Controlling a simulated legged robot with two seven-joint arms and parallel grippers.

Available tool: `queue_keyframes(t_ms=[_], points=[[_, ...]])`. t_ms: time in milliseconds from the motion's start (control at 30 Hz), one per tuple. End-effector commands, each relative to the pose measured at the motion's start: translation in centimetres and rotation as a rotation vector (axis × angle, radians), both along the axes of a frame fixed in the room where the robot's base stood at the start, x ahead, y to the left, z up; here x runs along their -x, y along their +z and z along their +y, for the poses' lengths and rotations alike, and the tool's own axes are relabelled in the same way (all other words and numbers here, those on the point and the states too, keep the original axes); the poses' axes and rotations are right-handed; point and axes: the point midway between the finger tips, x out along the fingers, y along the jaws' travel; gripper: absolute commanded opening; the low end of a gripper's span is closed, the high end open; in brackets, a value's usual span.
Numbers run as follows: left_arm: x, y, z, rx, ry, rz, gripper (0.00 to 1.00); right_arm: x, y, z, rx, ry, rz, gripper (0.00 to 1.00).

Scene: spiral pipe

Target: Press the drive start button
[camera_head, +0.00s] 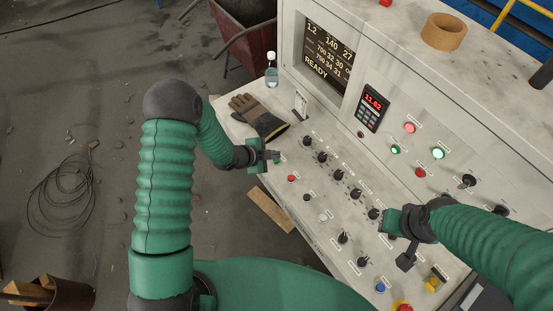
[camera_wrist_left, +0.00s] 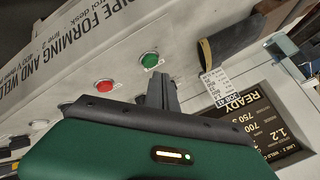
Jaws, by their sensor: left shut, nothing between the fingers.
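A green push button (camera_wrist_left: 149,60) with a metal ring is on the desk panel in the left wrist view, just beyond my left fingertips. In the head view it is a small green spot (camera_head: 278,160) beside my left gripper (camera_head: 271,157). My left gripper is shut and empty; its grey fingers (camera_wrist_left: 162,88) point at the panel close to the button. I cannot tell whether they touch it. A red button (camera_wrist_left: 105,85) sits next to the green one and also shows in the head view (camera_head: 291,178). My right gripper (camera_head: 387,224) is over the knobs; its fingers are hard to make out.
Several black knobs (camera_head: 322,157) line the desk. A glove (camera_head: 257,115) and a bottle (camera_head: 271,71) are at its far left.

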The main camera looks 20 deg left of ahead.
Motion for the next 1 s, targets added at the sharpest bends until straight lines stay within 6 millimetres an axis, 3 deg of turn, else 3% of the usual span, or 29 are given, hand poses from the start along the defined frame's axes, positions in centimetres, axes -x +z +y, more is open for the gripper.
queue_keyframes(t_ms=[1000], points=[[0.11, -0.77, 0.11, 0.000, 0.000, 0.000, 0.00, 0.00, -0.71, 0.00, 0.000, 0.000, 0.000, 0.32]])
